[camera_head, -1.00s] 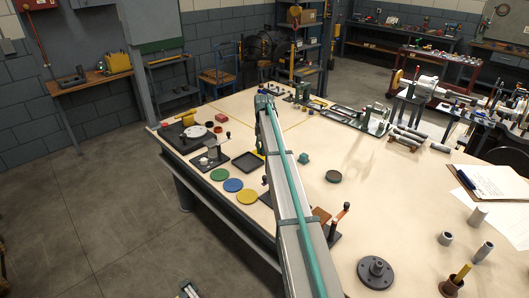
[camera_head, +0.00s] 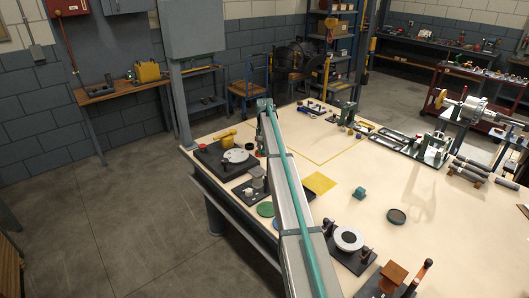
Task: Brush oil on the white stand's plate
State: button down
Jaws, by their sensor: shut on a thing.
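A white round plate (camera_head: 237,156) lies on a black base (camera_head: 208,163) at the left end of the bench. A second white disc with a dark centre (camera_head: 348,239) sits on a black base between upright posts at the lower middle. I cannot tell which of these belongs to the white stand. A smaller dark base with a pale upright piece (camera_head: 257,184) stands just left of my arm. My arm reaches from the bottom edge to the back of the bench. My gripper and whatever it holds are hidden behind it. No brush or oil pot can be made out.
A green disc (camera_head: 265,209) and a blue disc (camera_head: 275,224) lie left of my arm, partly covered. A yellow square (camera_head: 319,183), a teal block (camera_head: 359,194) and a dark round dish (camera_head: 397,216) lie right of it.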

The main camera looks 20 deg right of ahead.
aim_at(259, 172)
jog(key=shift+w, duration=0.2)
jog(key=shift+f, duration=0.2)
jog(key=shift+s+f+b, duration=0.25)
jog(key=shift+f+b, duration=0.1)
jog(key=shift+f, duration=0.1)
jog(key=shift+w+f+b, duration=0.1)
jog(key=shift+f+b, duration=0.85)
jog(key=shift+f, duration=2.25)
jog(key=shift+f, duration=0.6)
jog(key=shift+a, duration=0.1)
jog(key=shift+s+a+r, duration=0.1)
jog(key=shift+s+a, duration=0.15)
jog(key=shift+a, duration=0.45)
jog(key=shift+s+a, duration=0.2)
jog(key=shift+a, duration=0.5)
jog(key=shift+s+a+b, duration=0.2)
jog(key=shift+s+a, duration=0.05)
jog(key=shift+a, duration=0.6)
jog(key=shift+s+a+b, duration=0.15)
jog(key=shift+s+a, duration=0.1)
jog(key=shift+a, duration=0.6)
jog(key=shift+w+d, duration=0.25)
jog(key=shift+d, duration=0.5)
jog(key=shift+w+d, duration=0.2)
jog(key=shift+d, duration=0.55)
